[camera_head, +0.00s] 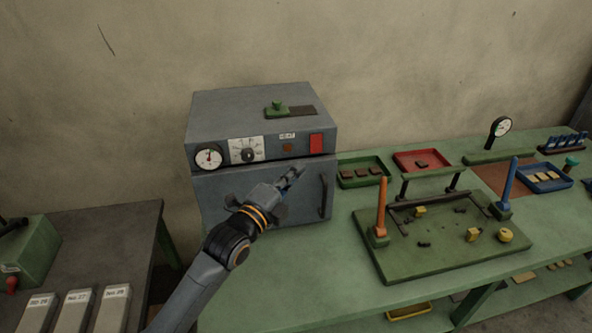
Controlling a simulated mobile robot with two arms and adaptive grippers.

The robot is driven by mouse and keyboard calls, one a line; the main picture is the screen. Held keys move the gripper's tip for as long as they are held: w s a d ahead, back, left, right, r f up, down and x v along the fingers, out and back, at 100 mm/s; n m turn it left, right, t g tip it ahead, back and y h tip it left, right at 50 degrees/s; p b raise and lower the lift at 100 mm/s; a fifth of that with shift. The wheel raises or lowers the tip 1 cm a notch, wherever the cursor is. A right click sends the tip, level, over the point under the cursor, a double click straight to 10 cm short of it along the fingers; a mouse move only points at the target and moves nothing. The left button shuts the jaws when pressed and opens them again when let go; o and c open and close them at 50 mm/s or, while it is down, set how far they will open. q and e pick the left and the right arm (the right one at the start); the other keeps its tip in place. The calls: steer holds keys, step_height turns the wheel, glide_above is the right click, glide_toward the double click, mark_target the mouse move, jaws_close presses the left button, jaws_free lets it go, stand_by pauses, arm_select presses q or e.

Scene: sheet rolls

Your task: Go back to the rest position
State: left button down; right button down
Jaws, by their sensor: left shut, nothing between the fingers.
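My left gripper (291,176) reaches in from the bottom left, with its fingers closed and nothing between them. It is in front of the grey oven-like box (252,194), over its closed door and left of the door handle (324,196). I cannot tell whether the fingertips touch the door. The box carries a round gauge (209,158), a dial (247,150) and a red switch (316,143) along its upper front. My right gripper is not in view.
The green table (330,300) holds a green fixture board (440,262) with an orange post (381,208) and a blue post (508,184). Trays and a dial gauge stand behind. A dark table (120,225) with labelled blocks (74,310) is at left.

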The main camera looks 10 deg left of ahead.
arm_select(q)
steer(key=s+a+f+n+g+y, duration=0.2)
steer(key=s+a+f+n+g, duration=0.1)
steer(key=s+f+n, duration=0.4)
steer(key=s+a+f+n+g+y, duration=0.3)
steer(key=s+f+n, duration=0.2)
steer(key=s+f, duration=0.4)
steer(key=s+a+f+n+g+y, duration=0.1)
steer(key=s+a+f+n+g, duration=0.15)
steer(key=s, duration=0.45)
steer(key=s+a+f+n+g+y, duration=0.1)
steer(key=s+a+f+n+g, duration=0.1)
steer(key=s+a+n, duration=0.3)
steer(key=s+f+n+g+y, duration=0.1)
steer(key=s+f+n+g, duration=0.2)
steer(key=s, duration=0.5)
step_height(320, 180, down, 25)
steer(key=g+b, duration=0.1)
steer(key=s+a+f+g+b, duration=0.1)
steer(key=s+a+f, duration=0.2)
steer(key=s+f, duration=1.5)
steer(key=shift+s+a+f+y, duration=0.15)
steer(key=shift+f+y, duration=0.15)
steer(key=shift+f, duration=0.25)
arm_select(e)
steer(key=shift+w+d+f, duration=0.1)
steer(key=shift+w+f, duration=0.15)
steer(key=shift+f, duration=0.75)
arm_select(q)
steer(key=shift+m+g, duration=0.25)
